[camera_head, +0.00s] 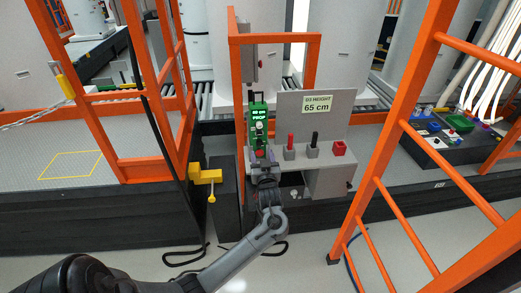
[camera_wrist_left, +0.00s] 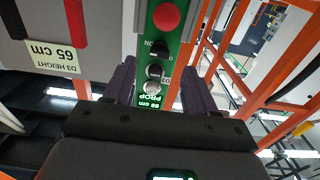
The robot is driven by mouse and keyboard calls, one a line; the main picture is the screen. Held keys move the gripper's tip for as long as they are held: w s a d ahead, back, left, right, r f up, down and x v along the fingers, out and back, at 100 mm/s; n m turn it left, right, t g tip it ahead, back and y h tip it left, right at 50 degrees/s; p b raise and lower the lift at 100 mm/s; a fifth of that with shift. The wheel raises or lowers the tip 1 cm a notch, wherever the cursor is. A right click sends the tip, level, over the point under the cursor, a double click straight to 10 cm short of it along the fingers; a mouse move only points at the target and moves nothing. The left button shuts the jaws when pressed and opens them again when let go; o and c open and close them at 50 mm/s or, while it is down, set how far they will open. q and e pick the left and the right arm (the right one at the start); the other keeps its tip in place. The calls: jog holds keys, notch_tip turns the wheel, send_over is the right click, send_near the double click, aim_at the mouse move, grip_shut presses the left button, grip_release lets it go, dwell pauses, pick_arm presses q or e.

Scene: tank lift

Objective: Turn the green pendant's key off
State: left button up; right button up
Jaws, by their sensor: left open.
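The green pendant (camera_head: 258,115) stands upright at the left end of the grey console, with a lit display reading PROP. In the left wrist view the pendant (camera_wrist_left: 176,62) appears upside down, with a red button (camera_wrist_left: 167,16), a black knob (camera_wrist_left: 160,48) beside ON-like lettering, and silver round fittings (camera_wrist_left: 153,72). I cannot tell for sure which fitting is the key or how it is turned. My left gripper (camera_head: 262,163) is just in front of the pendant's lower part. It is open, its two dark fingers on either side of the pendant face in the wrist view, apparently holding nothing.
A yellow bracket (camera_head: 205,174) is to the left; an orange ladder (camera_head: 400,130) to the right.

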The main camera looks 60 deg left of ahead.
aim_at(260, 146)
pick_arm(q)
jog(key=shift+b+x, duration=0.35)
jog(key=shift+x, duration=2.4)
jog(key=shift+c, duration=0.5)
grip_shut()
